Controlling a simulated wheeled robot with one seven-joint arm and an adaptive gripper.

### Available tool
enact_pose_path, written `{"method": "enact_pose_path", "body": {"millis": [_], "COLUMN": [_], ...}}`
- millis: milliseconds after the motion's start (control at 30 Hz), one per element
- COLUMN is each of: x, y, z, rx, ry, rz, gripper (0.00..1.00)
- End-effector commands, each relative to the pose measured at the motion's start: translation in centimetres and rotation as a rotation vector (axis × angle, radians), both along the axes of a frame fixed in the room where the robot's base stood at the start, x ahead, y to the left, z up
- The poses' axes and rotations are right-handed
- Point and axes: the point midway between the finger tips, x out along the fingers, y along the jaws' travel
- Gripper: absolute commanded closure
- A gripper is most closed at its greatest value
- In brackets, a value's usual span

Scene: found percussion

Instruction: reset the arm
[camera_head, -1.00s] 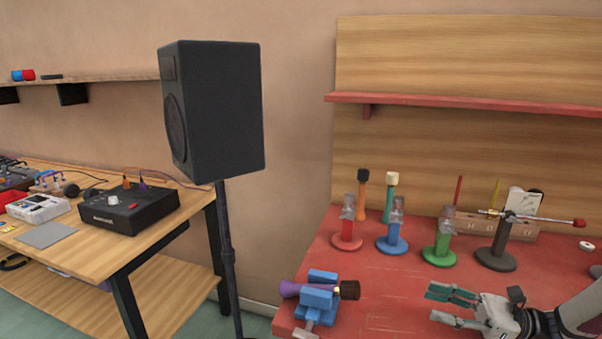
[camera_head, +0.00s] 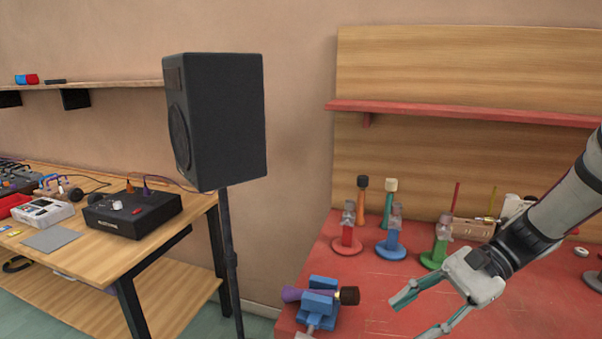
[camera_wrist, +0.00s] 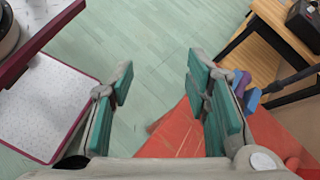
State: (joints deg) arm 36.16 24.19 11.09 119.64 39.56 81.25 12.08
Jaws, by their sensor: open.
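My gripper (camera_head: 424,313) is open and empty in the head view, above the front part of the red table (camera_head: 372,280). Its fingers point down and to the left. In the wrist view the two green-padded fingers (camera_wrist: 165,100) stand wide apart with only the floor and the red table's edge between and below them.
A blue vise (camera_head: 320,300) holding a purple and dark mallet sits at the table's left edge. Red (camera_head: 346,244), blue (camera_head: 390,248) and green (camera_head: 434,257) stands are behind my gripper. A black speaker (camera_head: 217,120) stands left. Green floor (camera_wrist: 150,50) shows in the wrist view.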

Motion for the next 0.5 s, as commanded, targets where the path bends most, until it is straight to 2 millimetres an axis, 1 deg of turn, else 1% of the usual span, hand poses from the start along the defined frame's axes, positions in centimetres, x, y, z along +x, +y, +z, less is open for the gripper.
{"method": "enact_pose_path", "body": {"millis": [33, 200, 367, 500], "x": [-1.2, -4.9, -8.2, -10.8], "y": [0.7, 1.7, 2.0, 1.8], "z": [1.3, 3.9, 6.3, 8.4], "rx": [-0.065, -0.260, -0.430, -0.568], "ry": [-0.041, -0.175, -0.316, -0.452], "rz": [0.051, 0.204, 0.343, 0.458], "gripper": [0.56, 0.56, 0.56, 0.56]}}
